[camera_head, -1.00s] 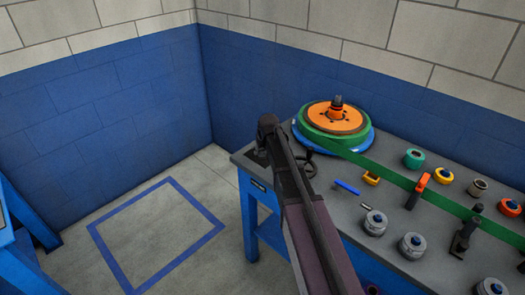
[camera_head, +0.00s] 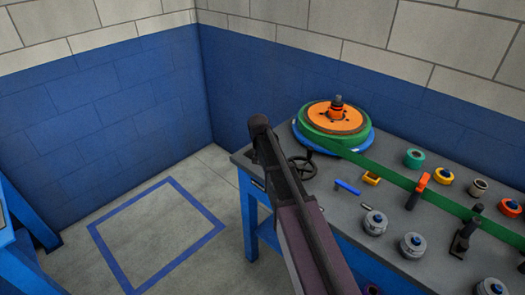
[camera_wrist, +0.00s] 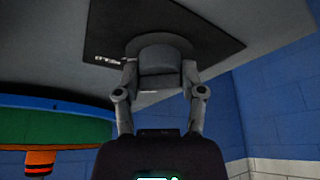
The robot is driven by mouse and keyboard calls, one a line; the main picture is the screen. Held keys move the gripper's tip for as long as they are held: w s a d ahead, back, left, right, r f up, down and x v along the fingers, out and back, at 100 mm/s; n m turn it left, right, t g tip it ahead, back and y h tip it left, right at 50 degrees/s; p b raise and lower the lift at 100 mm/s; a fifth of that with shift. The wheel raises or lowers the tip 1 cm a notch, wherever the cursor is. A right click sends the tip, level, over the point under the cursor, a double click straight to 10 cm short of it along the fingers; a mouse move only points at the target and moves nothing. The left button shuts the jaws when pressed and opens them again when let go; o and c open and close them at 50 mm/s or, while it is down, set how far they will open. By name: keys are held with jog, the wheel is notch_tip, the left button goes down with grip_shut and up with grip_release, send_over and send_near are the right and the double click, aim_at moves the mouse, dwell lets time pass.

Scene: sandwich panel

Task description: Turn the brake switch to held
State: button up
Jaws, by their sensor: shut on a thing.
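The brake switch (camera_wrist: 162,82) is a dark grey round knob with a raised grip, on a black plate (camera_wrist: 218,42). It shows in the wrist view, top centre. A small white label sits on the plate left of the knob, too small and upside down to read surely. My gripper (camera_wrist: 159,72) has one finger on each side of the knob's grip and is shut on it. In the head view my dark arm reaches over the bench's left end and hides the gripper and the switch, so I cannot tell the switch's setting.
A reel with an orange hub (camera_head: 335,117) and green strip (camera_head: 390,176) stands on the grey bench (camera_head: 335,208) beside my arm. A black handwheel (camera_head: 302,168), a blue bar (camera_head: 347,187) and several small parts lie to the right. The floor at left is clear.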

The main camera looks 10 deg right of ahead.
jog(key=o, duration=1.2)
jog(key=shift+c, duration=0.2)
